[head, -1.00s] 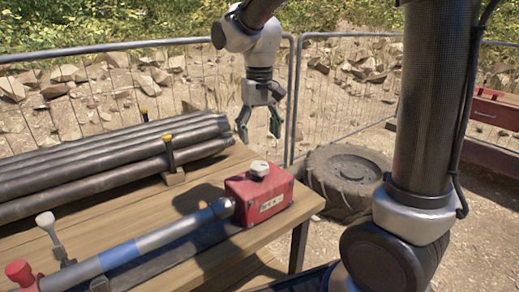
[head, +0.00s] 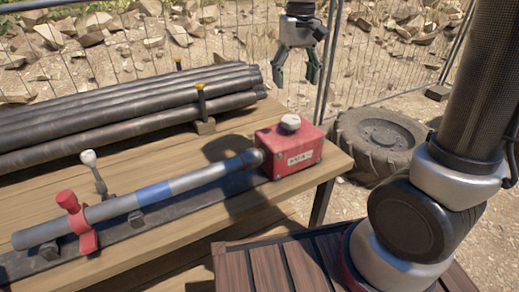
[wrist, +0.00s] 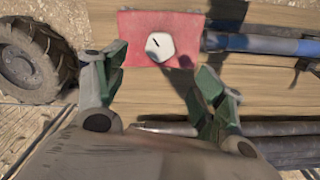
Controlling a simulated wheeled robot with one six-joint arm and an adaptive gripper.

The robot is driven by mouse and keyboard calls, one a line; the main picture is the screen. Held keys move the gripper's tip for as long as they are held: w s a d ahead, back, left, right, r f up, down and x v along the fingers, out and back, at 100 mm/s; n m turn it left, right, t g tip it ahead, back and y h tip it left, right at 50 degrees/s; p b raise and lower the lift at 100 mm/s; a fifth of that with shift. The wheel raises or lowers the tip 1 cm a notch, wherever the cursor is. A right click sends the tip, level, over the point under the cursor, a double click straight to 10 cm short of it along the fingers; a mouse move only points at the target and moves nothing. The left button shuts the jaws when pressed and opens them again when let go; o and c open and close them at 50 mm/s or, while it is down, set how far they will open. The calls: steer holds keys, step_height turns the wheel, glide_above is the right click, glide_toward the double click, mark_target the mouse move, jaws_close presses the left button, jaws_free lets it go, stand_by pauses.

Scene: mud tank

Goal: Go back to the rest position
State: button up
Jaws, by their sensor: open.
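My gripper (head: 297,68) hangs pointing down in the head view, above and behind the red box (head: 290,148) at the table's right end. Its two fingers are apart with nothing between them. In the wrist view my gripper (wrist: 157,82) also shows open, with the red box (wrist: 135,50) and its pale knob (wrist: 160,46) beyond the fingertips. The gripper touches nothing that I can see.
A grey pipe with a blue band (head: 153,194) runs left from the box, with a red clamp (head: 77,222) on it. Dark pipes (head: 120,125) lie stacked behind on the wooden table (head: 240,240). A tyre (head: 380,145) and a wire fence (head: 330,60) stand beyond.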

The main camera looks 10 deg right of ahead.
steer(key=s+d+r+t, duration=0.2)
steer(key=s+d+t, duration=0.2)
steer(key=s+d, duration=1.1)
steer(key=s, duration=0.4)
steer(key=shift+r+m, duration=0.15)
steer(key=shift+m, duration=0.15)
